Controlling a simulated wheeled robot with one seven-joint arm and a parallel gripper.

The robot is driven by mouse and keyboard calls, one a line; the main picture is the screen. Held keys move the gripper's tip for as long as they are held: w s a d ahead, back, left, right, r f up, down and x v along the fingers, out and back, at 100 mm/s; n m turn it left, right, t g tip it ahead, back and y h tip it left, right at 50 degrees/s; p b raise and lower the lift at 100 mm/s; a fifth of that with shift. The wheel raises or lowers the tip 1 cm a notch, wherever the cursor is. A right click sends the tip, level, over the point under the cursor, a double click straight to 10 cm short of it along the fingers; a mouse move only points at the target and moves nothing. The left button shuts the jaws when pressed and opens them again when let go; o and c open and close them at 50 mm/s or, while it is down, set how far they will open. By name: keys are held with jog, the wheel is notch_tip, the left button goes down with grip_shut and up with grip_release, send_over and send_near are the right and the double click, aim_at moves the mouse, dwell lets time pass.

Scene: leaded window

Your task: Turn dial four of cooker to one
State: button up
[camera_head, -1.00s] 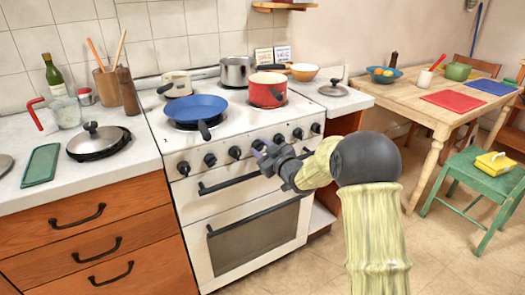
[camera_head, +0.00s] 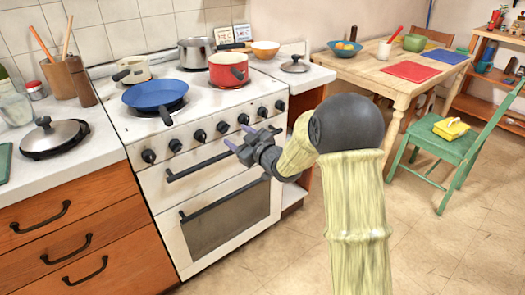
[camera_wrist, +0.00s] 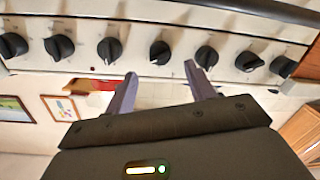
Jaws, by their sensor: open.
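The white cooker (camera_head: 150,185) has a row of several black dials along its front panel. Dial four (camera_head: 222,126), the middle one, also shows in the wrist view (camera_wrist: 160,53), with a small pale mark near its lower edge. Its setting is too small to read. My gripper (camera_head: 237,136) is open and empty, just in front of the panel, a little right of and below dial four in the head view. In the wrist view its two purple fingers (camera_wrist: 160,70) point at the panel, one to either side of dial four, with a gap to it.
Neighbouring dials (camera_head: 200,135) (camera_wrist: 206,57) stand close on both sides. The oven handle (camera_head: 210,164) runs below the dials. A blue pan (camera_head: 155,94) and a red pot (camera_head: 228,69) stand on the hob. The floor (camera_head: 290,255) right of the cooker is clear.

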jog(key=v, duration=1.1)
jog(key=shift+s+d+p, duration=0.15)
jog(key=shift+d+p, duration=0.05)
jog(key=shift+p, duration=0.15)
jog(key=s+d+f+m+g+h, duration=0.5)
jog(key=s+d+f+m+h, duration=0.15)
jog(key=s+d+h, duration=0.2)
jog(key=s+d+f+m+g+h, duration=0.1)
jog(key=s+m+g, duration=0.15)
jog(key=s, duration=0.55)
jog(key=s+d+f+m+g+h, duration=0.1)
jog(key=s+f+m+g, duration=0.1)
jog(key=s+g, duration=0.35)
notch_tip(320, 180, up, 30)
jog(key=s+t+p, duration=0.1)
jog(key=p, duration=2.8)
jog(key=shift+s+t+p, duration=0.3)
